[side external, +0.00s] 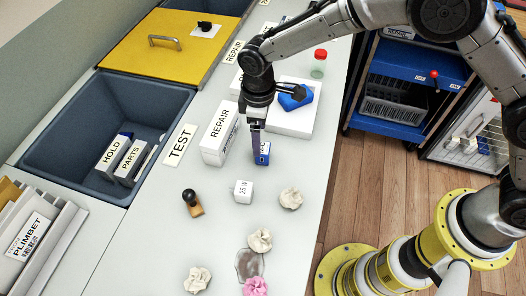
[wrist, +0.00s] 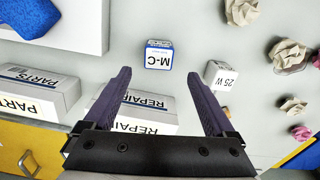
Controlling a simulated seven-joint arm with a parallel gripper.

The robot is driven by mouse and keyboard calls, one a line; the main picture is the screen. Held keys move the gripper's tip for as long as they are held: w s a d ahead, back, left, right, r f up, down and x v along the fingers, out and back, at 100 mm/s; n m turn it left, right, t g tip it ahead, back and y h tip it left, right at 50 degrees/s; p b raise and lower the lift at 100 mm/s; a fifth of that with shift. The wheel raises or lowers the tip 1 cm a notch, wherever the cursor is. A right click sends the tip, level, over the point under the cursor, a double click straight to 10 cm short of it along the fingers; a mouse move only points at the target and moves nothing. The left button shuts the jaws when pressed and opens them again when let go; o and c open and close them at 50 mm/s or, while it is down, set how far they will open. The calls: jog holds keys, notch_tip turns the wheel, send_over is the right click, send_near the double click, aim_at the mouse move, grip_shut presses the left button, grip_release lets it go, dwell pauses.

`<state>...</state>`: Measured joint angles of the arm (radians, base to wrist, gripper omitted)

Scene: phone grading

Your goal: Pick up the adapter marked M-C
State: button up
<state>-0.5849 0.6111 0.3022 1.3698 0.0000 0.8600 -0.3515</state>
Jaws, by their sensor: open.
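The adapter marked M-C (wrist: 159,60) is a small white and blue block standing on the counter. In the side view the blue block (side external: 262,154) sits just below the fingertips of my gripper (side external: 258,140). In the wrist view the adapter lies beyond the open fingertips of my gripper (wrist: 159,75), roughly centred between them. Nothing is held. The fingers hide part of the block in the side view, and I cannot tell the exact height gap.
A white REPAIR box (side external: 217,143) stands close left of the adapter. A white block marked 25 W (side external: 243,191) is in front. A white slab with a blue cloth (side external: 297,98) lies behind. Crumpled paper (side external: 291,198) and a stamp (side external: 192,203) lie nearby.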

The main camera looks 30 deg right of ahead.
aim_at(264, 148)
notch_tip(264, 148, down, 3)
jog(key=shift+r, duration=0.15)
jog(key=f, duration=0.2)
jog(key=d+f, duration=0.1)
jog(key=f, duration=0.1)
jog(key=shift+s, duration=0.2)
jog(key=shift+f, duration=0.65)
jog(key=shift+c, duration=0.3)
jog(key=c, duration=1.4)
jog(key=shift+o, duration=0.2)
jog(key=shift+r, duration=0.1)
